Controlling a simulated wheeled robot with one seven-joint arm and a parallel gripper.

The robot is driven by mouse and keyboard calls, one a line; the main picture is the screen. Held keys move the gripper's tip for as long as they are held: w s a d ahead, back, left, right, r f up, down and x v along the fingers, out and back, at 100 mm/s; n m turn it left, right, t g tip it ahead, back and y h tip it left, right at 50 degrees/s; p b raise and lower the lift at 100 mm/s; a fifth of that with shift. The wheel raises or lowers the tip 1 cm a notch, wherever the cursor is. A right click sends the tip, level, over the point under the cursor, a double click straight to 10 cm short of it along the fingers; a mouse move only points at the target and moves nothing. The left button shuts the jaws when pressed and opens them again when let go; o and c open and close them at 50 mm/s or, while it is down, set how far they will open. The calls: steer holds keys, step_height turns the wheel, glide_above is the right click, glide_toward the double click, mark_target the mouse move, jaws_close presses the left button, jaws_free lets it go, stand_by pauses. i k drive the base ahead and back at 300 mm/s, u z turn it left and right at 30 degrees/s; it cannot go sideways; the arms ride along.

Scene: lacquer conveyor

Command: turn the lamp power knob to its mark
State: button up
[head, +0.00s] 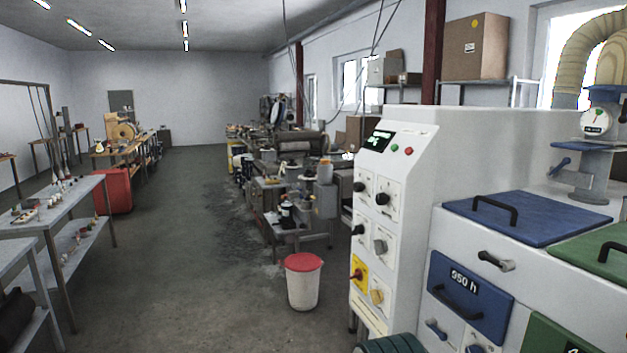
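The white control cabinet (408,150) stands right of the middle in the head view, with a sloped front panel. Its panel carries two upper black knobs (382,199), a lower black knob (358,230), a grey knob (380,246), a red knob on a yellow plate (356,275) and a yellow knob (377,296). Labels and marks are too small to read, so I cannot tell which is the lamp power knob or where it points. A small lit display (380,141) sits above, beside green and red buttons. My gripper is not in view.
A white bin with a red lid (303,262) stands on the floor left of the cabinet. A dark green ribbed thing (390,344) lies at the cabinet's foot. Machine housing with a blue lid (540,217) extends right.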

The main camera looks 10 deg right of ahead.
mark_target(358, 186)
steer(key=u, duration=0.15)
steer(key=i, duration=1.55)
